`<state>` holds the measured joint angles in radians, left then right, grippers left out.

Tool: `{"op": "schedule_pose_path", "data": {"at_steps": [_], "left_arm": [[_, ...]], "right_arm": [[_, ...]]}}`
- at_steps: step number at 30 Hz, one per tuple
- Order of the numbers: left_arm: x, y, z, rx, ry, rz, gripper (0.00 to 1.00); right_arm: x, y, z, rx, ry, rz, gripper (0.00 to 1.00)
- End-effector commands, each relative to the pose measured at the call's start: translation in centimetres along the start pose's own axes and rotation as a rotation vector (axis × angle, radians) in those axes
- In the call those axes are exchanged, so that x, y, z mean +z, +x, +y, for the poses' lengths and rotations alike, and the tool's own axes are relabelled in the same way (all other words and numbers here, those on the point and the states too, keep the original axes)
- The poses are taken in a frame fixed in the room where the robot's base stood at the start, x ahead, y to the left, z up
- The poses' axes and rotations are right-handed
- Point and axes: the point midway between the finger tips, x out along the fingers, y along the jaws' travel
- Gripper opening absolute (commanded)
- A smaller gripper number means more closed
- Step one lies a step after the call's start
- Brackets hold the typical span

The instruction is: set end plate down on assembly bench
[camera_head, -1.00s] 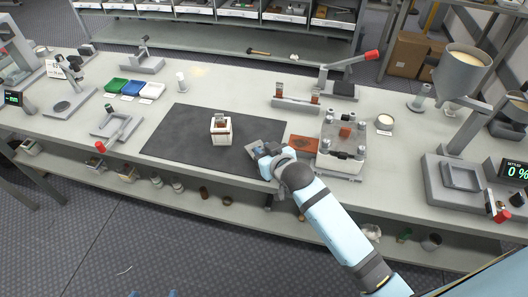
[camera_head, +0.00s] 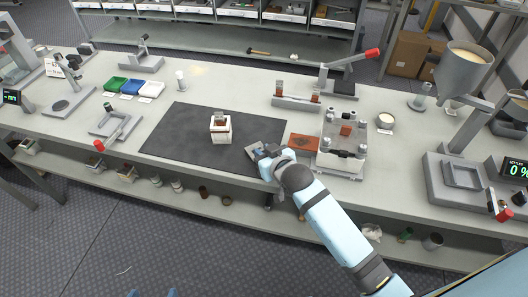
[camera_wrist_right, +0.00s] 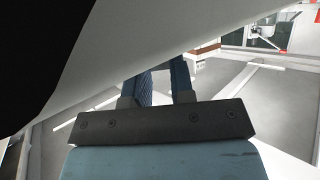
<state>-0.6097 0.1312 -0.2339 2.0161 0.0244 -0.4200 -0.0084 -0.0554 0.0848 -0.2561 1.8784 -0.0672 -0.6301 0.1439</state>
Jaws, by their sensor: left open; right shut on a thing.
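My right gripper (camera_head: 261,154) is shut on the end plate (camera_head: 251,152), a small grey plate at the right edge of the dark mat on the assembly bench. The plate is low over the bench; I cannot tell whether it touches. In the right wrist view, the blue fingers (camera_wrist_right: 167,84) run up behind a large pale surface that hides their tips.
The dark mat (camera_head: 185,145) has a white block-like fuse body (camera_head: 220,129) at its middle. The mat's left part is clear.

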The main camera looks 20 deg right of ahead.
Motion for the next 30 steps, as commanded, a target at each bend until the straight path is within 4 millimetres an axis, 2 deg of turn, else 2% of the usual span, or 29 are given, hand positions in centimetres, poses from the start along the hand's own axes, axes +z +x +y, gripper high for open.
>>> {"op": "schedule_pose_path", "data": {"at_steps": [4,5,8,17,20,23,30], "left_arm": [[0.1,0.1,0.0,0.0,0.0,0.0,0.93],[0.1,0.1,0.0,0.0,0.0,0.0,0.93],[0.1,0.1,0.0,0.0,0.0,0.0,0.93],[0.1,0.1,0.0,0.001,-0.002,-0.002,0.93],[0.0,0.0,0.1,0.001,-0.005,-0.003,0.93],[-0.1,-0.1,0.1,0.001,-0.005,-0.003,0.93],[-0.3,-0.2,0.1,0.001,-0.003,0.0,0.93]], "right_arm": [[0.3,0.1,0.0,0.0,0.0,0.001,0.0],[0.2,0.1,0.0,0.0,0.0,0.001,0.29],[0.2,0.1,0.0,0.0,0.0,0.001,0.52],[0.3,0.1,0.0,0.0,0.0,-0.001,0.52],[0.3,-0.6,0.0,0.0,0.0,-0.002,0.52],[0.3,-2.2,0.0,0.0,0.0,-0.001,0.52],[0.3,-7.8,0.0,-0.001,0.0,-0.002,0.52]]}}
